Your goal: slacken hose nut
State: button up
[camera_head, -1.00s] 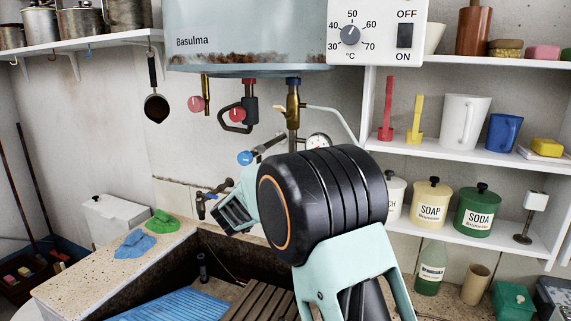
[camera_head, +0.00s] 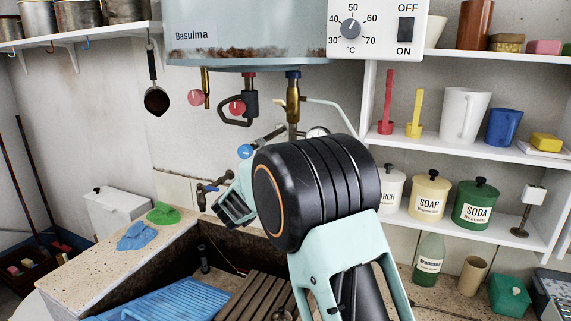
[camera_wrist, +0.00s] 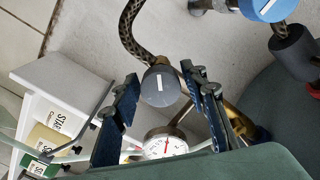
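My gripper (camera_head: 232,207) hangs above the stone trough, just in front of a dark tap on the wall, in the head view. In the wrist view its two dark fingers (camera_wrist: 163,82) are open. A round dark grey nut with a white mark (camera_wrist: 159,91) sits in the gap between the fingertips, with visible space on either side. A braided hose (camera_wrist: 130,35) runs up from it. The hose and nut cannot be made out in the head view, where my arm covers much of that area.
A pressure gauge (camera_wrist: 165,143) lies close below the nut in the wrist view, near the fingers. A blue knob with a white mark (camera_wrist: 264,7) is at upper right. The trough (camera_head: 100,262) holds a blue washboard (camera_head: 165,298) and wooden slats (camera_head: 252,297). Shelves stand at right.

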jog(key=shift+o, duration=0.4)
jog(key=v, duration=1.2)
